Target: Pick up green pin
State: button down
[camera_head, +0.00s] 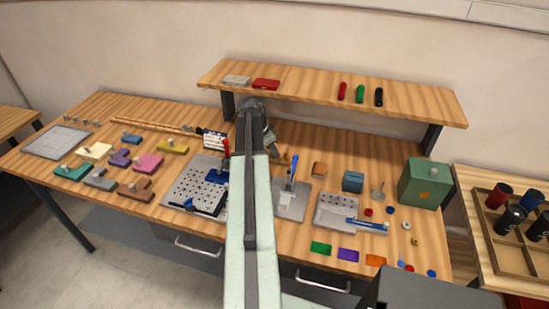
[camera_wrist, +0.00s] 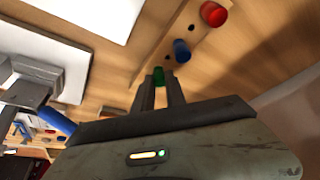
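The green pin (camera_wrist: 158,74) shows in the wrist view, upper centre, in line with a blue pin and a red pin over a wooden surface with small dark holes. My gripper (camera_wrist: 159,86) reaches toward it, its two narrow fingers close together. The green pin shows at the fingertips, in the gap between them, and its lower part is hidden. I cannot tell whether the fingers touch it. In the head view my arm hides the fingertips, and I cannot make out the green pin there.
The blue pin (camera_wrist: 181,51) is close to the right fingertip, and the red pin (camera_wrist: 214,14) is farther off. The shelf (camera_head: 310,93) stands over the back of the workbench. A perforated plate (camera_head: 186,184) and a green box (camera_head: 425,186) flank my arm.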

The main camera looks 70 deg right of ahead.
dwell(0.3)
jog(key=shift+r+p, duration=0.6)
notch_tip(320, 180, up, 3)
jog(key=p, duration=0.3)
jog(key=shift+r, duration=0.2)
jog(key=w+a, duration=0.3)
jog(key=a, duration=1.2)
jog(key=shift+a+r+p, duration=0.2)
jog(key=shift+a+p, duration=0.15)
jog(key=shift+p, duration=0.05)
jog(key=shift+w, duration=0.1)
